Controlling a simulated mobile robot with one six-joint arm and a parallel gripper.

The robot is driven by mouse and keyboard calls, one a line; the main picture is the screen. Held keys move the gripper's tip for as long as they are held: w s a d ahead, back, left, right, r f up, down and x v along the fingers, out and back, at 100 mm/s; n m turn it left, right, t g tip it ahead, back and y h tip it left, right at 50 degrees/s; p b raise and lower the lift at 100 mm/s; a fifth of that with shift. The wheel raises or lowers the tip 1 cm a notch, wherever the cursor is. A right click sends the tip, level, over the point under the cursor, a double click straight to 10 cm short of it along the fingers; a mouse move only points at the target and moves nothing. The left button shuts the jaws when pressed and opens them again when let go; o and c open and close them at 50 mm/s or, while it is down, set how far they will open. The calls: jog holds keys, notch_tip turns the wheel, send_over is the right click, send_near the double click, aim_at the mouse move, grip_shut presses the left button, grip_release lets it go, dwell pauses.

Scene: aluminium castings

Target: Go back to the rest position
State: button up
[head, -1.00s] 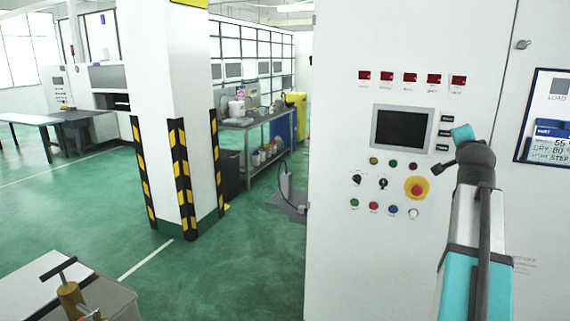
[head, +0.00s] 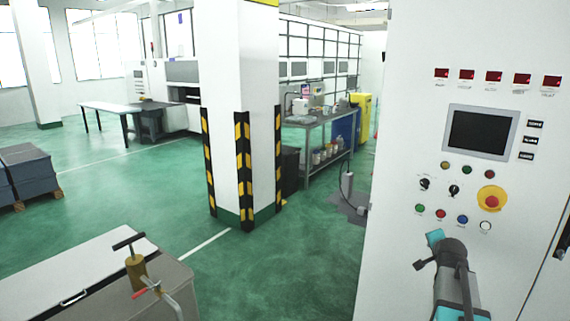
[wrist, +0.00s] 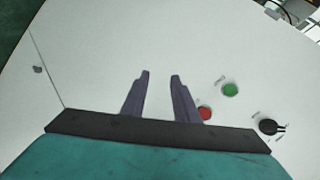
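My gripper shows in the wrist view (wrist: 159,95) with its two fingers apart and nothing between them. It faces the white control cabinet (wrist: 110,50), near a red button (wrist: 205,113) and a green button (wrist: 230,89). In the head view my arm rises at the lower right in front of the same cabinet (head: 440,50). The fingers cannot be made out there. The cabinet carries a dark screen (head: 482,132), a red-and-yellow emergency stop (head: 491,198) and several coloured buttons.
A pillar (head: 240,100) with black-and-yellow guards stands in the middle. A grey box (head: 110,285) with a brass valve-like fitting (head: 136,270) is at the lower left. A workbench (head: 320,125) stands behind the pillar. Green floor (head: 270,265) is clear between pillar and cabinet.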

jog(key=s+a+f+n+g+y+b, duration=0.15)
jog(key=s+a+f, duration=0.35)
jog(key=a+f, duration=0.6)
jog(key=s+a+f+n+g+y, duration=0.1)
jog(key=s+a+f+n+g, duration=0.35)
jog(key=f, duration=1.15)
jog(key=s+a+f+g+y, duration=0.1)
jog(key=s+a+f+y, duration=0.1)
jog(key=s+a+f, duration=0.7)
jog(key=s+a+f+n+g+b, duration=0.15)
jog(key=s+a+f, duration=0.25)
jog(key=s+f, duration=0.4)
jog(key=s+a+f+n+g, duration=0.3)
jog(key=s+a+f, duration=0.2)
jog(key=s+f, duration=0.25)
jog(key=s+n+g, duration=0.4)
jog(key=s+n, duration=0.2)
jog(key=s, duration=0.8)
jog(key=shift+s+a+f, duration=0.2)
jog(key=shift+a+f, duration=0.1)
jog(key=shift+a, duration=0.1)
